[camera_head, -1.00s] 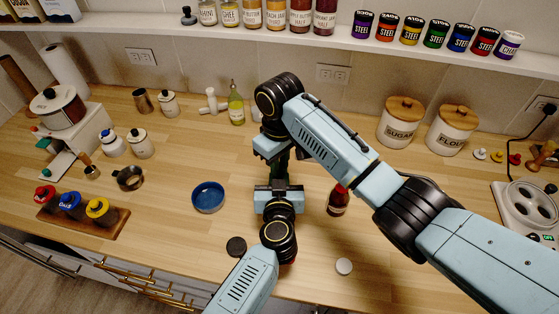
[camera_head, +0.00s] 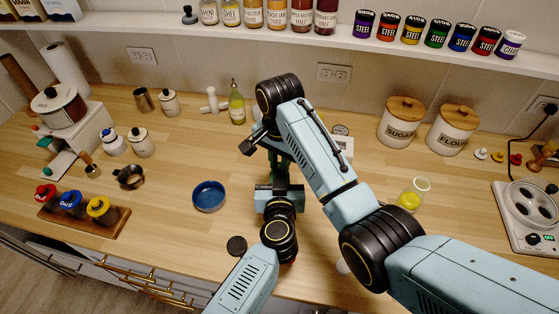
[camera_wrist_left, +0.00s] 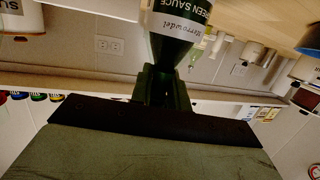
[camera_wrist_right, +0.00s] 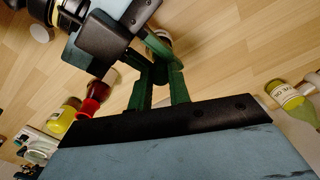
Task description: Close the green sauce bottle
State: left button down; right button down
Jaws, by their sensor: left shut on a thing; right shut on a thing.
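The green sauce bottle (camera_wrist_left: 180,25) shows in the left wrist view, dark green with a white label, held in my left gripper (camera_wrist_left: 163,80). In the head view my left gripper (camera_head: 279,180) is low over the middle of the counter, and my arms mostly hide the bottle. My right gripper (camera_wrist_right: 160,60) is just above my left one, at the bottle's top. Its green fingers are closed on a small dark piece, apparently the bottle's cap, which is mostly hidden. I cannot tell how the cap sits on the neck.
A blue bowl (camera_head: 208,197) and a dark disc (camera_head: 236,246) lie left of the grippers. A red bottle (camera_wrist_right: 92,98) shows in the right wrist view. An oil bottle (camera_head: 236,107) stands behind. The front-left counter has free room.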

jog(key=c, duration=1.3)
grip_release()
jog(key=shift+r, duration=2.3)
jog(key=shift+c, duration=0.4)
